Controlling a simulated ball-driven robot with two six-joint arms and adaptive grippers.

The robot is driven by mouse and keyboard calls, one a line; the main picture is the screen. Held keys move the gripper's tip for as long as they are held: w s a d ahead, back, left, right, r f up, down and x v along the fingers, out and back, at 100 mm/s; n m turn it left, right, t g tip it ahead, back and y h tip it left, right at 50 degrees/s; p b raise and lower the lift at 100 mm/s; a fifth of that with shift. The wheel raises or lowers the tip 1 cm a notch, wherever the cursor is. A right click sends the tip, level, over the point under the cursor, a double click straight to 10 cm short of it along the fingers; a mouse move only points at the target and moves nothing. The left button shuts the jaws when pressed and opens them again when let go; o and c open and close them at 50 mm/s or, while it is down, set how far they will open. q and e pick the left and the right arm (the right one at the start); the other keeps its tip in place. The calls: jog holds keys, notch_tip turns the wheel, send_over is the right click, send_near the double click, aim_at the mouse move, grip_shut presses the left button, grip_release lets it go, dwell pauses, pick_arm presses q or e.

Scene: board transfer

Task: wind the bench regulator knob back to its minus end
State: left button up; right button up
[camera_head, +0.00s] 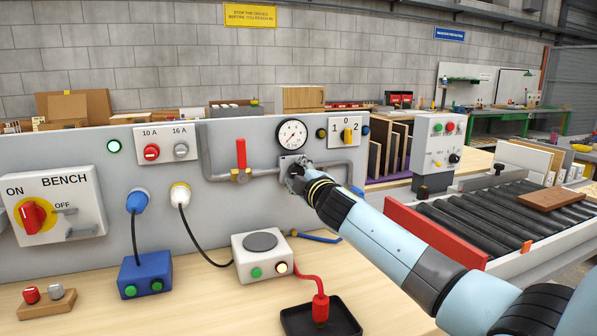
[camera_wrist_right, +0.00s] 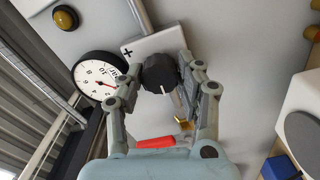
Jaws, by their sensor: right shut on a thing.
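The regulator knob (camera_wrist_right: 160,72) is dark and ridged. In the right wrist view it sits between the fingers of my right gripper (camera_wrist_right: 165,82), which is shut on it. A plus mark shows on the light plate (camera_wrist_right: 139,48) behind the knob; no minus mark is visible. In the head view my right gripper (camera_head: 294,174) reaches the regulator on the panel's pipe, below the round gauge (camera_head: 291,135), and mostly hides the knob. The gauge (camera_wrist_right: 99,82) also shows in the right wrist view, with a red needle. My left gripper is in neither view.
A pipe with a red-handled valve (camera_head: 241,154) runs left of the regulator. A selector switch (camera_head: 347,131) sits at upper right. Plugs with cables, a blue box (camera_head: 145,275), a white box (camera_head: 263,256) and a black tray (camera_head: 342,319) are below. A roller conveyor (camera_head: 473,226) stands right.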

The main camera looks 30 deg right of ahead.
jog(key=n+p, duration=0.1)
jog(key=n, duration=0.3)
jog(key=shift+n, duration=0.3)
jog(key=shift+f+n+p, duration=0.15)
jog(key=shift+n+p, duration=0.25)
jog(key=shift+n, duration=2.1)
jog(key=o, duration=1.1)
jog(key=shift+o, duration=0.2)
jog(key=shift+s, duration=0.1)
jog(key=v, duration=1.2)
